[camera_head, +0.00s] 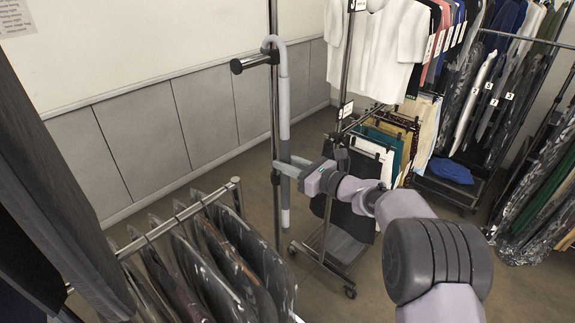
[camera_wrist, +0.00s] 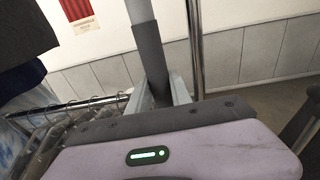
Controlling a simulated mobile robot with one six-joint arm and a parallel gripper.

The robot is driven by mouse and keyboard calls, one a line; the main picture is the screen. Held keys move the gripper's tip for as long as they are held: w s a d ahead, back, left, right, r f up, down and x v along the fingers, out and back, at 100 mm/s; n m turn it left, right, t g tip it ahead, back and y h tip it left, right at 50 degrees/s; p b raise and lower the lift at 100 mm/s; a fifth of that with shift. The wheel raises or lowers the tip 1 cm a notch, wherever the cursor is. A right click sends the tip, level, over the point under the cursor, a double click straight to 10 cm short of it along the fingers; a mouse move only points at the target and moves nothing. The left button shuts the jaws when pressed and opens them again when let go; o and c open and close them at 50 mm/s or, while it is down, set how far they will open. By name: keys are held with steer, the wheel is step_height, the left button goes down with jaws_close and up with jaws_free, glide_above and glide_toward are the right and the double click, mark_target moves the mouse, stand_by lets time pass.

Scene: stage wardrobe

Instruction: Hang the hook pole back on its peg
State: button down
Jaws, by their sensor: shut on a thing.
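The hook pole (camera_head: 284,105) is upright, light grey with a darker grey sleeve and a curved hook at its top. The hook's bend is at the black peg (camera_head: 252,63), which juts left from a thin metal upright (camera_head: 276,200). The hook tip overlaps the peg in the head view; I cannot tell whether it bears on it. My gripper (camera_head: 288,166) is shut on the pole well below the hook. In the wrist view the pole's dark sleeve (camera_wrist: 150,55) stands between my two fingers (camera_wrist: 158,93). The peg is out of the wrist view.
A rail (camera_head: 190,213) of bagged garments stands at the lower left, close to the pole. A rack with a white shirt (camera_head: 385,45) and hanging cloths stands right behind my gripper. More packed racks (camera_head: 500,80) fill the right. Some floor (camera_head: 160,200) shows by the panelled wall.

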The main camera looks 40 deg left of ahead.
steer(key=a, duration=0.7)
steer(key=shift+a, duration=0.2)
stand_by(0.9)
steer(key=shift+w, duration=0.1)
steer(key=shift+f, duration=0.15)
steer(key=shift+f+b, duration=1.7)
steer(key=shift+f, duration=0.25)
steer(key=c, duration=1.1)
jaws_free()
